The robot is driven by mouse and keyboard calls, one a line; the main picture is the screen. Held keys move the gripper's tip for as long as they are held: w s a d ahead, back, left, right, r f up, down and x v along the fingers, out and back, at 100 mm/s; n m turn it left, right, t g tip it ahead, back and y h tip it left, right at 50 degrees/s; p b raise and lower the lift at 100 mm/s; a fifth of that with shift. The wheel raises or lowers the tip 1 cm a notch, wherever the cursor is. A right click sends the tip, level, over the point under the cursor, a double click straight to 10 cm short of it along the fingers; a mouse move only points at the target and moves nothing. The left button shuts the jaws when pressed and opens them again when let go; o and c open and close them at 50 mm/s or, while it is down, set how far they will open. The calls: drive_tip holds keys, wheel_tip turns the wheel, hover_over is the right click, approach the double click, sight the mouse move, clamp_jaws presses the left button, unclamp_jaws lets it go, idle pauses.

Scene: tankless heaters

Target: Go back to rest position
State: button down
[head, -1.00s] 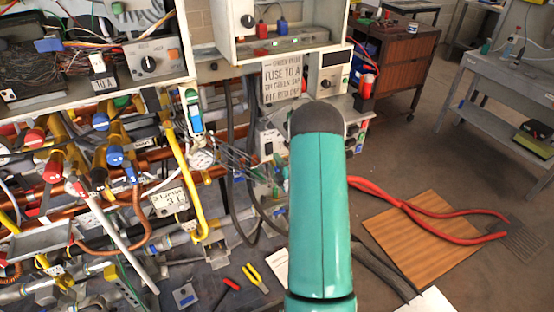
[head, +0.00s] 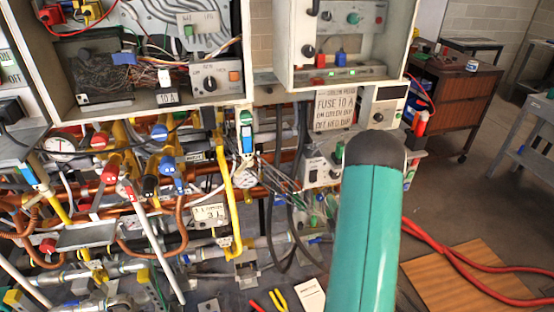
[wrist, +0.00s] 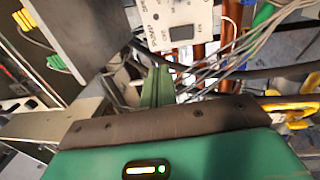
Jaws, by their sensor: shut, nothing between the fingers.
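My teal arm with its dark rounded joint stands up in front of the heater rig at the right of centre in the head view. It hides whatever lies behind it, and my gripper's fingers do not show there. In the wrist view my gripper (wrist: 157,85) shows as two narrow green fingers close together, shut and empty. They point toward a pale panel (wrist: 180,22) with a dark switch and toward grey cables (wrist: 225,62). I cannot tell how far the fingertips are from these.
Copper pipes and coloured valves fill the left, with a yellow pipe (head: 226,180) upright among them. Open electrical boxes (head: 345,35) hang above. A sign (head: 334,110) is near my arm. Right of it are red cables (head: 455,262), a wooden board (head: 470,270), a brown cabinet (head: 455,100) and open floor.

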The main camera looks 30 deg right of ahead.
drive_tip(key=w+a+r+m+g, duration=0.35)
drive_tip(key=w+a+r, duration=0.3)
drive_tip(key=r, duration=0.25)
drive_tip(key=a+r+m+g+y, duration=0.1)
drive_tip(key=a+r+m+g, duration=0.2)
drive_tip(key=a+r+m, duration=0.35)
drive_tip(key=s+a+r+m+g+y, duration=0.2)
drive_tip(key=s+a+r+g, duration=0.1)
drive_tip(key=s+a, duration=0.8)
drive_tip(key=s+a+r+m+g+y, duration=0.2)
drive_tip(key=s+a+r+g, duration=0.1)
drive_tip(key=s+a, duration=0.8)
drive_tip(key=shift+s+a+r+m, duration=0.15)
drive_tip(key=shift+s+r+m, duration=0.25)
drive_tip(key=shift+s+r, duration=0.4)
drive_tip(key=shift+w+d+r+g, duration=0.1)
drive_tip(key=shift+w+d+g, duration=0.05)
drive_tip(key=shift+d+g, duration=0.1)
